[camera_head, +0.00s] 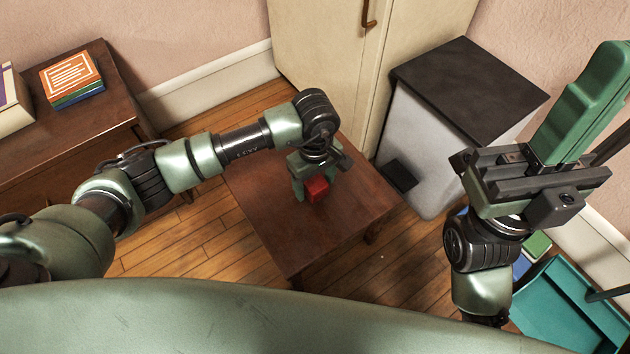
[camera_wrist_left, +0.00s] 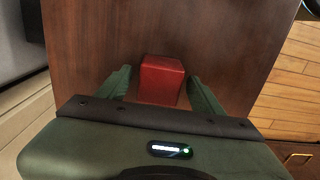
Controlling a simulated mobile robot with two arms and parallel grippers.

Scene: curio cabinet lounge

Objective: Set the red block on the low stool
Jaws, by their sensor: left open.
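The red block (camera_head: 317,188) is at the top of the brown wooden low stool (camera_head: 310,235), and appears to rest on it. My left gripper (camera_head: 312,186) points down at the stool top. In the left wrist view its two green fingers (camera_wrist_left: 160,90) are open, one on each side of the red block (camera_wrist_left: 161,80), with a visible gap at least on the right. Brown stool wood (camera_wrist_left: 90,45) surrounds the block there. My right gripper (camera_head: 585,105) is raised at the right, away from the stool; its finger spacing is unclear.
A grey bin (camera_head: 430,130) with a dark lid stands right of the stool, by a cream cabinet (camera_head: 325,55). A wooden side table (camera_head: 105,120) with books (camera_head: 72,80) is at left. A teal tray-like object (camera_head: 560,300) lies at lower right. Floor left of the stool is clear.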

